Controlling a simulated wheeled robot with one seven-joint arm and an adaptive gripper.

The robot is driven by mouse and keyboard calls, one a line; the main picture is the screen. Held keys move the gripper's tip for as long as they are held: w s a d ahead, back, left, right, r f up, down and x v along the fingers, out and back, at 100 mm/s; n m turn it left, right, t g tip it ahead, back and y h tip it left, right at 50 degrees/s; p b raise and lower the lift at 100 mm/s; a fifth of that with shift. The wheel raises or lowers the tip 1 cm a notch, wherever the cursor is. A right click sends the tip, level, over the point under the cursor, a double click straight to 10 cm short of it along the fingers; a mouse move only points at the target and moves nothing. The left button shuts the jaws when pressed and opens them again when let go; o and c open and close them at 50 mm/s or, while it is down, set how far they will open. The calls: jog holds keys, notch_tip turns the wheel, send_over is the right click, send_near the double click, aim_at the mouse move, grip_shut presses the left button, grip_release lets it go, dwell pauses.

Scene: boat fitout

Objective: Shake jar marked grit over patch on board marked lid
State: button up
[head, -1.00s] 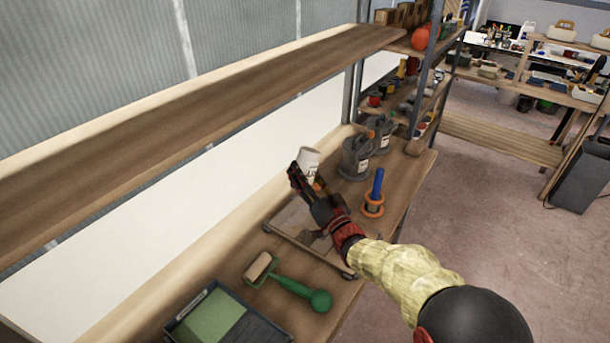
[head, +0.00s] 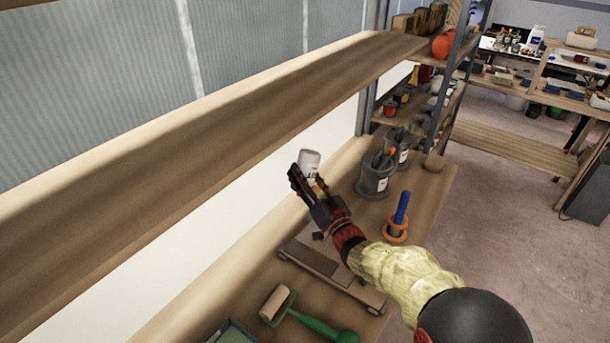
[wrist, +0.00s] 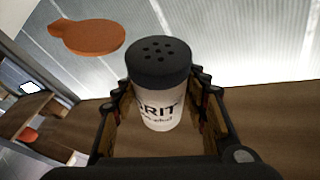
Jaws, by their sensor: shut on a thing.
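The grit jar (wrist: 158,95) is white with a black shaker lid with several holes, and part of its "GRIT" label shows in the wrist view. My gripper (wrist: 160,108) is shut around its sides. In the head view the jar (head: 309,163) is held by my gripper (head: 308,184) in the air above the bench; its black lid is not clear there.
Dark grey pots (head: 374,176) stand behind the board, near an orange-based holder with a blue handle (head: 402,208). A long wooden shelf (head: 200,145) runs above the bench. An orange paddle shape (wrist: 90,36) shows in the wrist view.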

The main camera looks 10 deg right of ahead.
jog(key=shift+w+f, duration=0.1)
jog(key=shift+f, duration=0.35)
jog(key=shift+s+d+b, duration=0.1)
jog(key=shift+s+b, duration=0.2)
jog(key=shift+b, duration=0.15)
jog(key=shift+w+f+b, duration=0.15)
jog(key=shift+f+b, duration=0.35)
jog(key=shift+f, duration=0.05)
notch_tip(320, 180, down, 12)
jog(key=b, duration=0.9)
jog(key=shift+r, duration=0.15)
